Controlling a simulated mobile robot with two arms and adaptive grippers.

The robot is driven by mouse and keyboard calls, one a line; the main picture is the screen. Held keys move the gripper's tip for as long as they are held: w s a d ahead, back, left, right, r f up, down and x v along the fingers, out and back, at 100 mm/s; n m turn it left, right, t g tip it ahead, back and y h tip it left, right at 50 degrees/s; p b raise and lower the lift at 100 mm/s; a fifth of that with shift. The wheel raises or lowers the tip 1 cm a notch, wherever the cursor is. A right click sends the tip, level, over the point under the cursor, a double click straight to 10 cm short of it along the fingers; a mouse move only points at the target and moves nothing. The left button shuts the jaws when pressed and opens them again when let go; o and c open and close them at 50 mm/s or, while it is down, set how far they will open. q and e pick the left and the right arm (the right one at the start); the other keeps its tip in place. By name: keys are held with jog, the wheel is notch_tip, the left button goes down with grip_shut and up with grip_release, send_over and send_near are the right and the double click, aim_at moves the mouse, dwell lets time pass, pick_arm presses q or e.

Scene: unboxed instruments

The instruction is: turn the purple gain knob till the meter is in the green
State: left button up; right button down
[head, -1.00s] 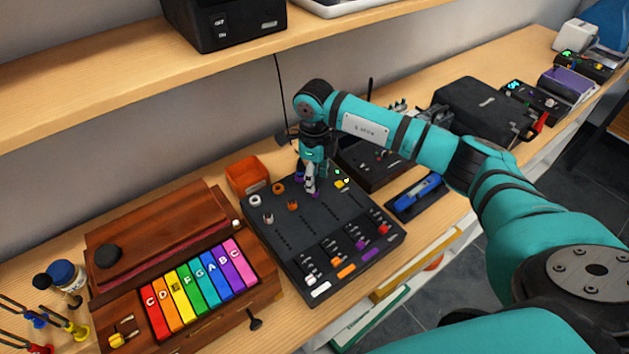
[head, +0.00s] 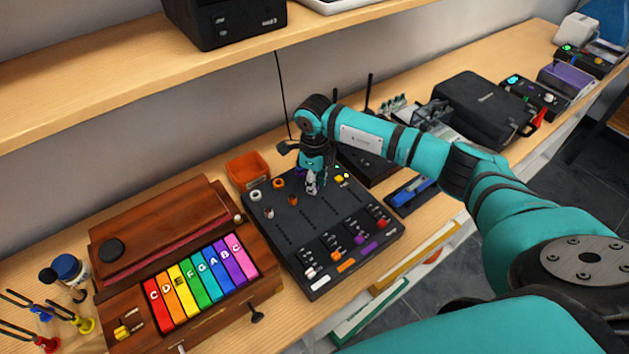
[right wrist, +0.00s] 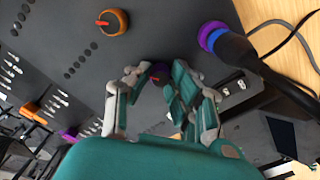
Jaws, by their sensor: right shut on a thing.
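The black mixer (head: 330,225) lies on the bench with knobs along its back and faders along its front. My right gripper (head: 313,188) points down at the mixer's back half, shut on the purple gain knob. In the right wrist view the fingertips (right wrist: 157,75) are on both sides of the knob (right wrist: 159,70), which shows a red mark and is mostly hidden. Rows of dark dots (right wrist: 77,60), perhaps the meters, run along the panel; I see no green lit in them. My left gripper is not in view.
A purple-ringed plug (right wrist: 212,36) with a black cable stands beside the knob. An orange knob (right wrist: 112,22) is on the other side.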

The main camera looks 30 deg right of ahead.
jog(key=shift+m, duration=0.4)
jog(key=m+b, duration=0.2)
jog(key=shift+d+m, duration=0.1)
jog(key=shift+m, duration=0.3)
jog(key=m+b, duration=0.1)
jog(key=m, duration=0.2)
jog(key=shift+w+r+m+b, duration=0.1)
jog(key=shift+m+b, duration=0.35)
jog(key=shift+m, duration=0.65)
jog(key=c, duration=1.2)
grip_release()
